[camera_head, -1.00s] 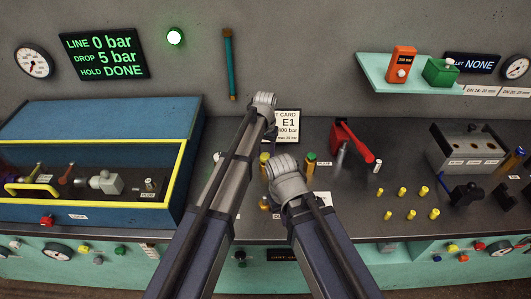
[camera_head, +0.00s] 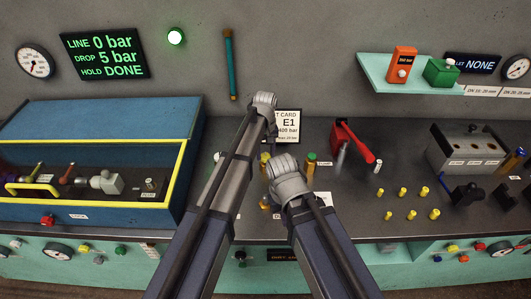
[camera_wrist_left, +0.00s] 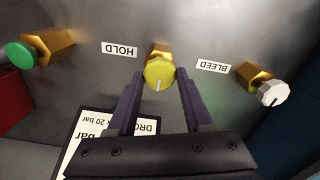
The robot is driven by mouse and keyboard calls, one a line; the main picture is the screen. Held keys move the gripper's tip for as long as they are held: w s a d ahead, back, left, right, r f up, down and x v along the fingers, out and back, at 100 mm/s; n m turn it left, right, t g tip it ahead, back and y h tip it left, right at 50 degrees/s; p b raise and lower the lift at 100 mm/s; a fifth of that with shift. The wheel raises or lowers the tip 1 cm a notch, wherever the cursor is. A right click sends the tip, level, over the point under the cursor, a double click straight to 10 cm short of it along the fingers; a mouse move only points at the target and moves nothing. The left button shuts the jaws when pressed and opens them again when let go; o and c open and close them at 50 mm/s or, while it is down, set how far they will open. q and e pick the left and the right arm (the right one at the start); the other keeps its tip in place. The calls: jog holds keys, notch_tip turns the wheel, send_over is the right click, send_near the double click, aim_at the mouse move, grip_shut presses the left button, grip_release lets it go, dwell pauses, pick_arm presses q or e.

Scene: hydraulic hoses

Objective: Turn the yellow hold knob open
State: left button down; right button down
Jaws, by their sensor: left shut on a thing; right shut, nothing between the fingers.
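The yellow hold knob (camera_wrist_left: 159,73) sits on a brass body in the middle of the left wrist view, next to the HOLD label (camera_wrist_left: 119,50). Its white mark points toward the gripper's base. My left gripper (camera_wrist_left: 158,80) has its two purple fingers around the knob, one on each side, shut on it. In the head view a small yellow part of the knob (camera_head: 265,157) shows between my arms; the left fingers are hidden there. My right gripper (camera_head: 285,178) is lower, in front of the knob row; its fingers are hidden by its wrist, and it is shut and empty.
A green knob (camera_wrist_left: 19,55) and a white bleed knob (camera_wrist_left: 272,93) flank the yellow one. A test card (camera_head: 288,126) stands behind. The display (camera_head: 105,54) reads LINE 0 bar, DROP 5 bar, HOLD DONE. A blue, yellow-edged box (camera_head: 100,119) is at left, a red lever (camera_head: 352,141) at right.

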aim_at(265, 155)
dwell(0.4)
pick_arm(q)
jog(key=shift+c, duration=1.5)
grip_release()
jog(key=shift+r, duration=0.2)
pick_arm(e)
jog(key=shift+r, duration=0.15)
pick_arm(q)
notch_tip(265, 155, up, 8)
jog(key=p, duration=0.8)
jog(key=shift+f, duration=0.3)
pick_arm(e)
notch_tip(265, 155, up, 8)
jog(key=shift+f, duration=0.25)
